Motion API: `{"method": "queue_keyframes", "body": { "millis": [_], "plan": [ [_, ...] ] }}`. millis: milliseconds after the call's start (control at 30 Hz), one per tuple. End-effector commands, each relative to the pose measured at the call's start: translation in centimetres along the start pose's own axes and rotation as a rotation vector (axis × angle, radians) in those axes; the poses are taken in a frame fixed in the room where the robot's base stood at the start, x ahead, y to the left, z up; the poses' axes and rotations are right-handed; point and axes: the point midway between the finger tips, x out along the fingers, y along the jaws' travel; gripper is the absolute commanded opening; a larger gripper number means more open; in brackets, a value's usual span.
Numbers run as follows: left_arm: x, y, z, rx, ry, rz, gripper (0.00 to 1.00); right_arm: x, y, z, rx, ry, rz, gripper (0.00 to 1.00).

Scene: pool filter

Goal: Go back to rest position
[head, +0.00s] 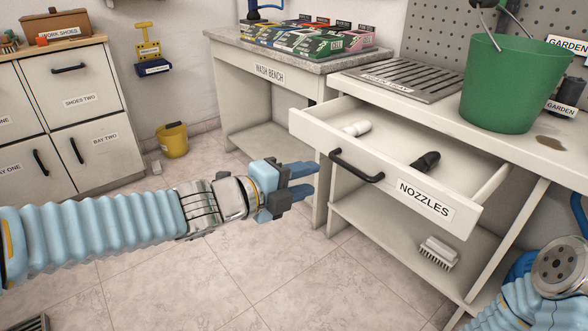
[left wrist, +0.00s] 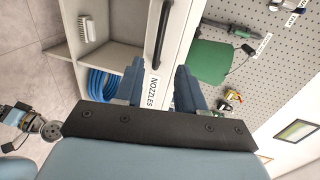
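My left arm reaches in from the left in the head view. Its gripper (head: 303,181) is in front of the wash bench, left of the open drawer, and touches nothing that I can see. In the left wrist view its two fingers (left wrist: 158,88) stand apart with nothing between them; the drawer front shows beyond the gap. Part of my right arm shows at the lower right of the head view and at the left of the wrist view; I cannot make out its gripper.
The drawer labelled NOZZLES (head: 424,198) is pulled out, holding a white nozzle (head: 357,128) and a black nozzle (head: 426,161). A green bucket (head: 507,85) stands on the counter above. A brush (head: 438,253) lies on the shelf below.

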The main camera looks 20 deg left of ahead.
Motion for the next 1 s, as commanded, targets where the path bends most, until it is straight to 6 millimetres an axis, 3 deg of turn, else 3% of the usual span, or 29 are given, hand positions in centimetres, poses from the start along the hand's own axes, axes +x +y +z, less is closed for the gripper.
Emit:
{"method": "queue_keyframes", "body": {
  "millis": [200,733,867,967,1000],
  "plan": [
    [-2.2,-0.1,0.0,0.000,0.000,-0.001,0.39,-1.1,-0.3,-0.1,0.001,0.003,0.003,0.43],
    [-1.8,0.7,0.2,-0.049,-0.001,0.022,0.39,-1.3,-0.4,-0.1,0.001,0.003,0.003,0.43],
    [1.0,4.5,0.9,-0.317,-0.024,0.130,0.39,-2.5,-0.9,0.0,-0.001,0.002,0.002,0.43],
    [3.6,10.6,1.5,-0.684,-0.100,0.270,0.39,-3.7,-1.5,0.0,-0.003,0.001,0.000,0.43],
    [4.4,13.6,1.5,-0.847,-0.150,0.330,0.39,-4.2,-1.7,0.1,-0.004,0.000,0.000,0.43]
  ]
}}
